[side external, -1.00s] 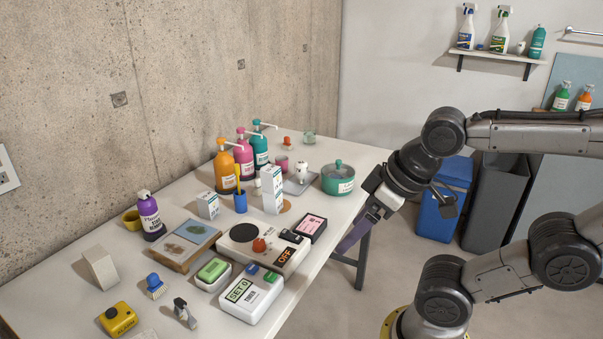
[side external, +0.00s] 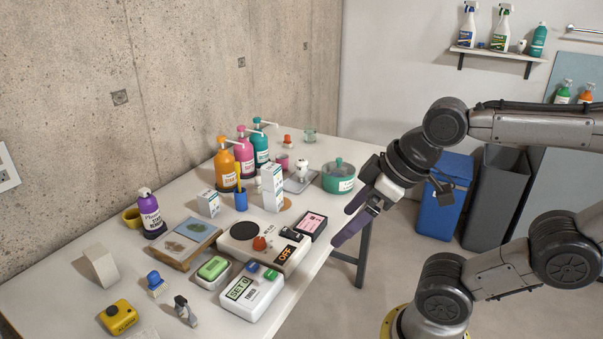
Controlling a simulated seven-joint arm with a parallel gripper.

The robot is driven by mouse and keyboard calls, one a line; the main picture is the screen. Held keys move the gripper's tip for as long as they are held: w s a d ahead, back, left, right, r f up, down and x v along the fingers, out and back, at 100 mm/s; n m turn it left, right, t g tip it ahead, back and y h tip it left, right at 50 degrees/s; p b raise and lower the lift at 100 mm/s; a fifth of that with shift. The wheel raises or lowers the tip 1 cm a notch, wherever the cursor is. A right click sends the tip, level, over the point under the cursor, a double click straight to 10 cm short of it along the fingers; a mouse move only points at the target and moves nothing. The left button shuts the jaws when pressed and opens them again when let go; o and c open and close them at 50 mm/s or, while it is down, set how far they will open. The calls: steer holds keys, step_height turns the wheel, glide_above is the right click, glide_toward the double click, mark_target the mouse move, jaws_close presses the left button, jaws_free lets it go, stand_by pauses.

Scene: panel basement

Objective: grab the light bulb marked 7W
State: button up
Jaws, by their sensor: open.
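A small white bulb-like object (side external: 302,169) stands at the far right part of the table, by a grey tray (side external: 291,187) and a green pot. No 7W marking can be read on it. A similar small white object (side external: 521,46) stands on the wall shelf, also without a readable mark. My gripper (side external: 342,228) is at the table's right edge, right of the pink-labelled black box. Its two dark purple fingers are apart and empty, pointing down and left.
The table (side external: 330,262) holds a green pot (side external: 338,178), pump bottles (side external: 244,156), white cartons (side external: 272,189), a pink-labelled box (side external: 311,225), a flat device marked OFF (side external: 262,245) and a SET 0 device (side external: 252,294). Two bins (side external: 443,210) stand behind my arm.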

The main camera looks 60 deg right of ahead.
steer(key=w+d+r+n+t, duration=0.2)
steer(key=w+r, duration=0.8)
steer(key=w, duration=0.4)
steer(key=w+d+r, duration=0.1)
steer(key=w+d, duration=0.3)
steer(key=w, duration=0.3)
steer(key=m+g+h, duration=0.1)
steer(key=m+h, duration=0.1)
steer(key=m, duration=0.3)
glide_above(298, 171)
steer(key=s+a, duration=0.2)
steer(key=a, duration=0.2)
step_height(298, 171, down, 15)
steer(key=s+d+f+m, duration=0.1)
steer(key=s+d+f, duration=0.3)
steer(key=d+f, duration=0.3)
steer(key=shift+g, duration=0.4)
steer(key=x, duration=0.4)
steer(key=a+x, duration=0.1)
steer(key=x, duration=0.4)
steer(key=a+x, duration=0.1)
steer(key=x, duration=0.3)
steer(key=shift+w+f, duration=0.35)
steer(key=shift+f, duration=0.05)
steer(key=shift+c, duration=0.3)
